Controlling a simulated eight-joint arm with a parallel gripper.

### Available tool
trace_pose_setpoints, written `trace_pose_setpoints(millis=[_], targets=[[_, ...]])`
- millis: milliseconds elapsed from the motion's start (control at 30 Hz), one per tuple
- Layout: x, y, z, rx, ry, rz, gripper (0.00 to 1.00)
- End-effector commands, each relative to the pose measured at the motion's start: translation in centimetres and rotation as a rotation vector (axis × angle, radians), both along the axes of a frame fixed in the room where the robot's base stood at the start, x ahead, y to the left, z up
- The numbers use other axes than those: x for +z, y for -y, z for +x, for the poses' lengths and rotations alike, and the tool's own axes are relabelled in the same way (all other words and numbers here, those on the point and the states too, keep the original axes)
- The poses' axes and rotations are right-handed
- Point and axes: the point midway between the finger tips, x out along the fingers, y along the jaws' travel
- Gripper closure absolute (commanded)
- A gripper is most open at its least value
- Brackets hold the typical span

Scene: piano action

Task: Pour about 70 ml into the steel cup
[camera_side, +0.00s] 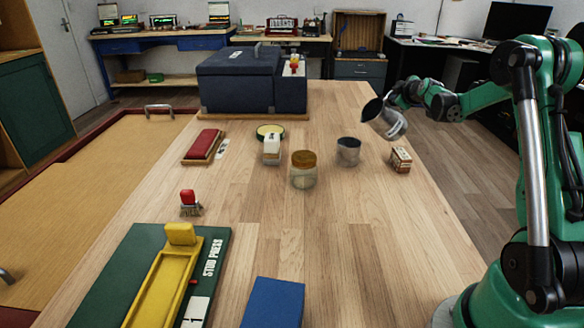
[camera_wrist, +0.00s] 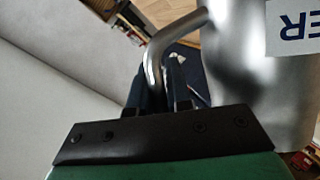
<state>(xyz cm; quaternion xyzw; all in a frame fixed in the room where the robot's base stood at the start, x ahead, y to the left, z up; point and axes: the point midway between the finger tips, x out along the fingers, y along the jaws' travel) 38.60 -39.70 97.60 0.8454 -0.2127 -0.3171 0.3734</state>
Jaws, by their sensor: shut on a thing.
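A steel jug (camera_side: 391,122) is held by its handle in my gripper (camera_side: 403,97), above the table and tilted with its dark mouth toward the left. In the wrist view, the jug (camera_wrist: 262,75) fills the right side with a label ending in "ER". The fingers of my gripper (camera_wrist: 172,88) are shut on its bent handle (camera_wrist: 158,50). The steel cup (camera_side: 348,152) stands upright on the table, below and to the left of the jug. I see no stream between them, and the liquid level in either cannot be made out.
A jar with a brown lid (camera_side: 303,170) stands left of the cup, and a small patterned box (camera_side: 400,160) stands right of it. A white block-like item (camera_side: 271,150) and a round tin (camera_side: 270,131) are farther left. The table's right front (camera_side: 370,240) is clear.

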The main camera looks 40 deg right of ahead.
Motion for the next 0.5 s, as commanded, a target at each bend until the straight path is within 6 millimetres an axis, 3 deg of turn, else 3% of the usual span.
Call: trace_pose_setpoints(millis=[500], targets=[[0.38, 0.46, -0.26, 0.0, 0.045, 0.082, 1.0]])
